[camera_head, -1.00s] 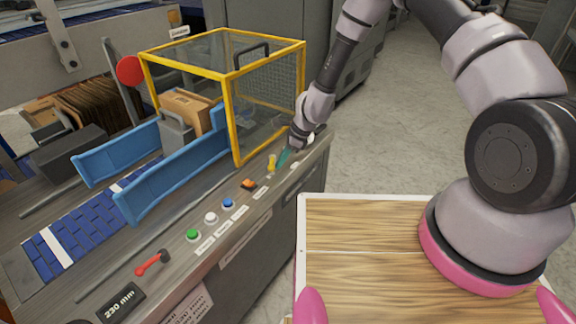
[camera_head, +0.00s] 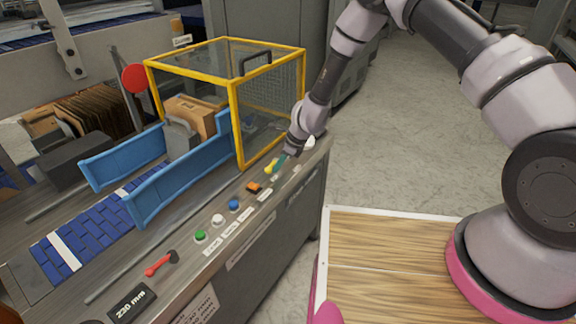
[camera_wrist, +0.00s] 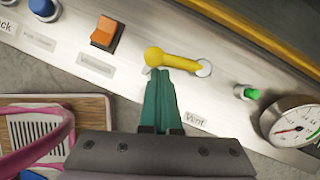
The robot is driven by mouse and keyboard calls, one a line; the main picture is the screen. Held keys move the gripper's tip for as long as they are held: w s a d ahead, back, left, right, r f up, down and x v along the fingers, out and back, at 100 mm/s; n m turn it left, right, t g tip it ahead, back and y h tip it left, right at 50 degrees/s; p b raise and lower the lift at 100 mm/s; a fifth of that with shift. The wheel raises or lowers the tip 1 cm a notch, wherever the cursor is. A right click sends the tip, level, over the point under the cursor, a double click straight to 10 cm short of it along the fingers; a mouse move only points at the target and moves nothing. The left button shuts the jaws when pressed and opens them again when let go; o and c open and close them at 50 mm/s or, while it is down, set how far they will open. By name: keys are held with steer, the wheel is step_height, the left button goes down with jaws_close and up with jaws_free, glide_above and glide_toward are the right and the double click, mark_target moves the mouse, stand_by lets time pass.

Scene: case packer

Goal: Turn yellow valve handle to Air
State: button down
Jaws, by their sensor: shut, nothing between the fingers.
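The yellow valve handle (camera_wrist: 180,61) lies on the sloped panel in the wrist view. Its round knob end is at left and a pale round fitting is at its right end. It also shows small in the head view (camera_head: 271,167). My gripper (camera_wrist: 161,73) is shut and empty, its teal fingertips at the knob end, seemingly touching its lower side; exact contact is unclear. In the head view my gripper (camera_head: 279,160) is just right of the handle. A "Vent" label (camera_wrist: 195,120) sits below the handle's right end. I cannot read an "Air" label.
An orange switch (camera_wrist: 106,33) and a blue button (camera_wrist: 43,8) lie left of the handle. A green-tipped fitting (camera_wrist: 248,93) and a pressure gauge (camera_wrist: 294,122) are at right. The yellow-framed guard (camera_head: 236,120) stands behind the panel.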

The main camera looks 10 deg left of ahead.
steer(key=shift+s+a, duration=0.15)
steer(key=shift+a, duration=0.5)
stand_by(0.5)
